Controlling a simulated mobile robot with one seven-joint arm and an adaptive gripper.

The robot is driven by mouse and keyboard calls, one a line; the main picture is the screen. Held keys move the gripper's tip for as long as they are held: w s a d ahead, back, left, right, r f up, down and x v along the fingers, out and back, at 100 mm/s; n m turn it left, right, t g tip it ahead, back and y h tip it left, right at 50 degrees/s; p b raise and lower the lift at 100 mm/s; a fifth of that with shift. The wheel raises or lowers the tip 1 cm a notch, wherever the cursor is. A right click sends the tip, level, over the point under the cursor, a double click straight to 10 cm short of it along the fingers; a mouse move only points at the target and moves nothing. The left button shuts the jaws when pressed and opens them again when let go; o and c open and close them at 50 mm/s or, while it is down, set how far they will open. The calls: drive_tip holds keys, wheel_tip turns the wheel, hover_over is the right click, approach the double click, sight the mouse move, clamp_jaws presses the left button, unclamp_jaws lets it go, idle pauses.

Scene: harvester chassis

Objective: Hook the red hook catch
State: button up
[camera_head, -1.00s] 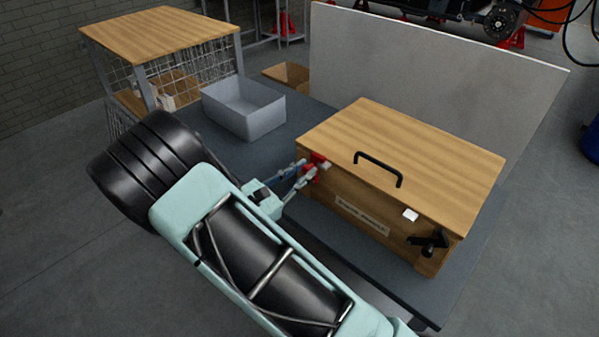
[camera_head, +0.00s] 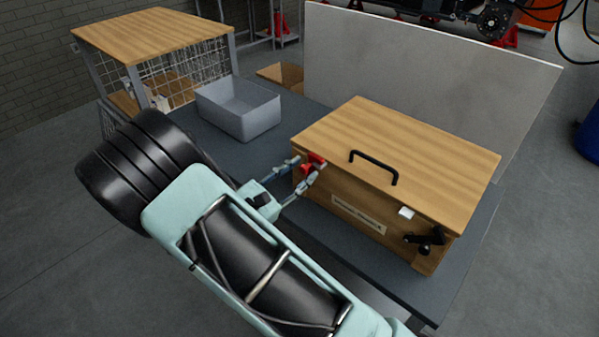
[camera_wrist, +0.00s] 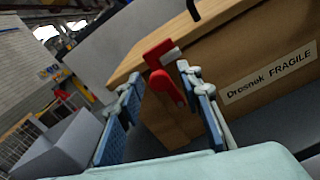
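The wooden box (camera_head: 345,205) stands shut on the bench, its lid (camera_head: 410,160) down. The red hook catch (camera_head: 314,158) is at the box's left front, near the lid's edge. In the wrist view it shows as a red upper part (camera_wrist: 158,53) at the lid's edge and a red lever (camera_wrist: 167,88) below it. My gripper (camera_head: 304,170) is at the catch. In the wrist view its two blue-grey fingers (camera_wrist: 160,76) are apart, with the lever between them, closer to the right finger. I cannot tell whether they touch it, or whether the catch is engaged.
A black handle (camera_head: 374,167) is on the lid. A white piece (camera_head: 406,212) and a black clamp-like part (camera_head: 427,241) are at the box's right front. A grey open bin (camera_head: 240,108) stands behind left. A pale panel (camera_head: 430,80) rises behind the box.

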drive_tip(key=v, duration=1.2)
drive_tip(key=shift+d+r, duration=0.1)
